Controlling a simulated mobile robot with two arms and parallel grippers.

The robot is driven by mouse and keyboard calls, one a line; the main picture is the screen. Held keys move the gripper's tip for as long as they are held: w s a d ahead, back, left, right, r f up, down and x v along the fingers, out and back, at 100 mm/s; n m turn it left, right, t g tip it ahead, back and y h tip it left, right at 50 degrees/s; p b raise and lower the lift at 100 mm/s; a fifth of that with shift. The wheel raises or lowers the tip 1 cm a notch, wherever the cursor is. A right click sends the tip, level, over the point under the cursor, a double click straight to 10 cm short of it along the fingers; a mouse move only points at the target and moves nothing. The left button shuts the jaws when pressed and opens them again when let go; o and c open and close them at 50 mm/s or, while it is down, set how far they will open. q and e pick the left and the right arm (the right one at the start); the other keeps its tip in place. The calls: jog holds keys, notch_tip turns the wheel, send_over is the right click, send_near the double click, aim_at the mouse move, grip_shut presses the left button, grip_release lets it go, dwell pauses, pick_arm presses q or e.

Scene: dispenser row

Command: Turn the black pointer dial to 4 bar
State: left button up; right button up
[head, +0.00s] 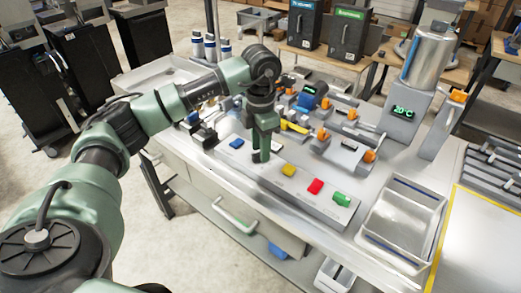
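My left gripper (260,156) points down over the long grey panel (318,200) at the front of the bench. It is between the blue button (237,143) and the yellow button (288,170). Its fingers look close together, but the view is too small to tell whether they are open or hold anything. I cannot make out the black pointer dial for certain; it may be hidden behind or under the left gripper. No bar scale is readable. My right gripper is not in view.
Behind stand several orange-handled fittings and a metal dispenser (428,55) with a display reading 20°C. An empty metal tray (433,196) is at the right.

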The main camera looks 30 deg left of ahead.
pick_arm(q)
notch_tip(320, 180, up, 7)
jog(key=shift+f+b, duration=0.15)
jog(key=shift+b, duration=0.3)
jog(key=shift+f, duration=0.1)
